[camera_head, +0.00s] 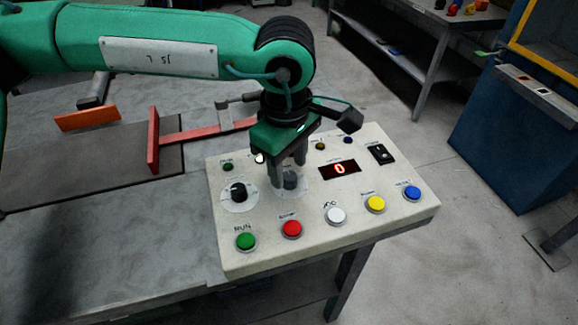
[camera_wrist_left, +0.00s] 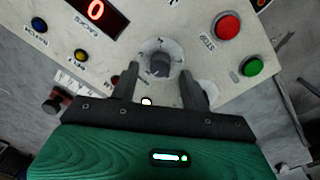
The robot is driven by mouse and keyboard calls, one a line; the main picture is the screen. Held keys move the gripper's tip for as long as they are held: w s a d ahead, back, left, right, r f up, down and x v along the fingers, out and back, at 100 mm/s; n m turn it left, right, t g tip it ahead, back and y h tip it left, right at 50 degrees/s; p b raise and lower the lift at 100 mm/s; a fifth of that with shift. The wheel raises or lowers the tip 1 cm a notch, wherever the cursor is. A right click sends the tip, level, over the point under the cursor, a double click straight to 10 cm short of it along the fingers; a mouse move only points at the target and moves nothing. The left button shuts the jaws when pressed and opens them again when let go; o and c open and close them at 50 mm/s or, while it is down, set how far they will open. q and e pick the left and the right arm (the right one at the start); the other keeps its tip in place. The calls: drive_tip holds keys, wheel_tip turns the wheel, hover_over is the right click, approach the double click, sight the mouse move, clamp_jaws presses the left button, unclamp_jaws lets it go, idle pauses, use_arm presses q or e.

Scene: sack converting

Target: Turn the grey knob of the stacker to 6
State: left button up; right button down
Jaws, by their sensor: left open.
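The grey knob (camera_head: 290,180) stands on a pale round dial on the cream control panel (camera_head: 325,250). In the left wrist view the grey knob (camera_wrist_left: 160,64) shows between and beyond the two fingertips, with its dial around it. The dial's figures are too small to read. My left gripper (camera_head: 289,182) points down at the grey knob, its fingers apart on either side; I cannot tell whether they touch it. It also shows open in the left wrist view (camera_wrist_left: 162,82). The red display (camera_head: 340,169) reads 0. My right gripper is not in view.
A black knob (camera_head: 238,192) sits left of the grey one. Green (camera_head: 246,241), red (camera_head: 291,228), white, yellow and blue buttons line the panel's front. A red bar (camera_head: 205,134) lies behind. A blue cabinet (camera_head: 510,130) stands at right.

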use_arm(q)
drive_tip(key=shift+f, duration=0.95)
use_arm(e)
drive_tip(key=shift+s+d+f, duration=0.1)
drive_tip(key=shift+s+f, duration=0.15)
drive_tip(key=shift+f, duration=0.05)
use_arm(q)
drive_tip(key=shift+c, duration=0.3)
drive_tip(key=c, duration=0.9)
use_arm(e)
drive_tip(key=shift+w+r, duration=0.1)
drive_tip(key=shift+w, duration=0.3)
